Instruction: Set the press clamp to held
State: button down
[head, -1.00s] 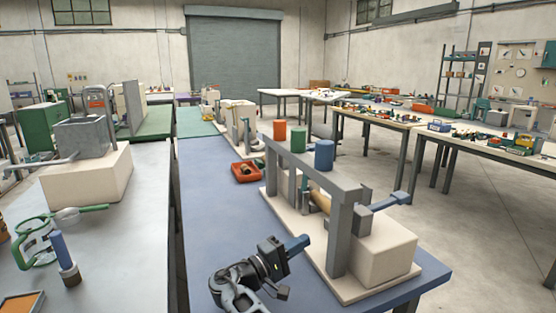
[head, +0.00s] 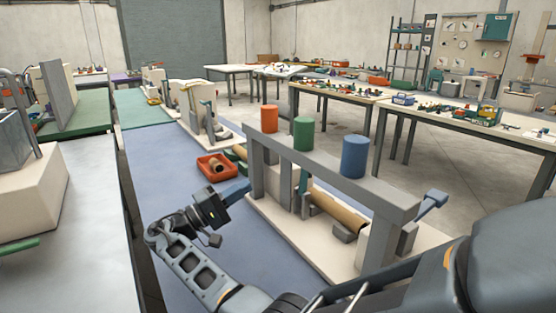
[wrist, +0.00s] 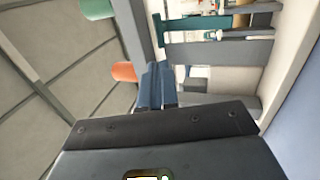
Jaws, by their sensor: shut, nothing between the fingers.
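The winder is a grey frame (head: 385,203) on a cream base (head: 300,245). Orange (head: 269,118), green (head: 302,133) and blue (head: 354,156) cylinders stand on its top beam. A brown tube (head: 338,210) lies beneath. A lever with a blue handle (head: 433,199) sticks out at the far right side; I cannot tell for certain which part is the press clamp. My gripper (head: 238,191) is shut and empty, left of the frame near its left end. The shut blue fingers also show in the wrist view (wrist: 155,85), pointing toward the frame.
A red-orange tray (head: 216,166) sits on the blue bench top (head: 160,165) behind my gripper. Another machine (head: 195,105) stands farther back. My arm covers the front and right foreground. The bench left of the winder is mostly clear.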

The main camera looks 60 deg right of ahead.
jog(key=shift+s+d, duration=0.1)
jog(key=p+x, duration=0.5)
jog(key=x, duration=0.8)
jog(key=shift+s+d, duration=0.2)
jog(key=shift+d, duration=0.15)
